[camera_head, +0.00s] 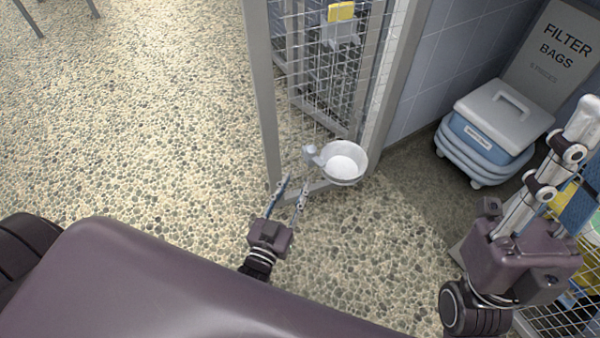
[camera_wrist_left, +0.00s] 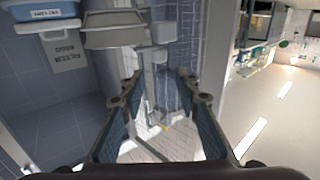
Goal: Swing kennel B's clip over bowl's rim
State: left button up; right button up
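A white round bowl (camera_head: 343,162) hangs at the lower outside of a wire-mesh kennel (camera_head: 375,70). A small pale clip (camera_head: 313,154) sits at the bowl's left side; whether it is over the rim is too small to tell. My left gripper (camera_head: 294,183) is open and empty, just below and left of the clip. In the left wrist view the bowl (camera_wrist_left: 115,37) and the clip (camera_wrist_left: 162,34) appear beyond the spread fingers. My right gripper's body and finger links show at the right; its fingertips cannot be made out. No kennel letter is readable.
A grey kennel post (camera_head: 262,100) stands close beside my left gripper. A blue bin with a grey lid (camera_head: 500,115) and a filter bags box (camera_head: 553,50) stand by the tiled wall. Pebbled floor (camera_head: 150,120) is open at the left.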

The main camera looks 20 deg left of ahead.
pick_arm(q)
jog(key=shift+s, duration=0.6)
